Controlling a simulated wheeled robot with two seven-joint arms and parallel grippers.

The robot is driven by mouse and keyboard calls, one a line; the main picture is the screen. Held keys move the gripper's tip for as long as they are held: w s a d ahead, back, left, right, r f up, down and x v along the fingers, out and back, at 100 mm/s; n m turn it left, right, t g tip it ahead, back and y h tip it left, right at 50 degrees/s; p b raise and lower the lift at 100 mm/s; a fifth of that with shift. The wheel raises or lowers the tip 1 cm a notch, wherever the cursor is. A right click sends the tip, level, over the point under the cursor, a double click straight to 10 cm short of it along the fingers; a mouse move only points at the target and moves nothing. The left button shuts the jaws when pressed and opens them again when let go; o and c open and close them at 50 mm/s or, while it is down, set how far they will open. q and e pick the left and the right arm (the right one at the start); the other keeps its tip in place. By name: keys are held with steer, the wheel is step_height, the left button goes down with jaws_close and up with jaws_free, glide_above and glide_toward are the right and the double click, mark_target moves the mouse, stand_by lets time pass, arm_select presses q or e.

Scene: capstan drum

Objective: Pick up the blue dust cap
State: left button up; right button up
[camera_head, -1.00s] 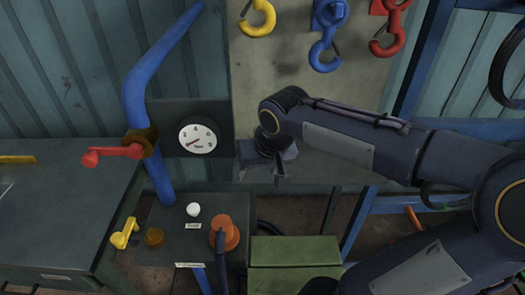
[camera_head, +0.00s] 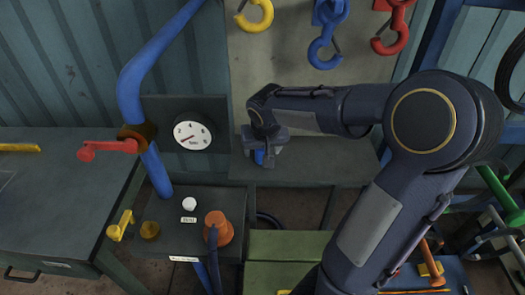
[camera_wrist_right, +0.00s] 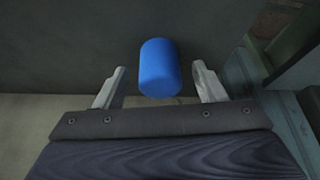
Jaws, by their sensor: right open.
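The blue dust cap (camera_head: 259,157) is mostly hidden by my right gripper in the head view, with a small blue patch showing. In the right wrist view it is a short, rounded blue cylinder (camera_wrist_right: 159,70) against a dark grey surface. My right gripper (camera_head: 266,160) points down over the grey shelf in the head view. In the right wrist view its two fingers (camera_wrist_right: 159,84) are spread, one on each side of the cap, with a visible gap on both sides. Whether the cap lies fully between the fingertips or a little beyond them is unclear. My left gripper is not in view.
The grey shelf (camera_head: 325,160) lies below a panel with yellow, blue (camera_head: 325,40) and red hooks. To the left are a gauge (camera_head: 192,135), a blue pipe (camera_head: 130,90) with a red handle (camera_head: 105,148), and an orange cap (camera_head: 218,228). A green box (camera_head: 290,245) stands below.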

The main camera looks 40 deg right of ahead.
steer(key=c, duration=1)
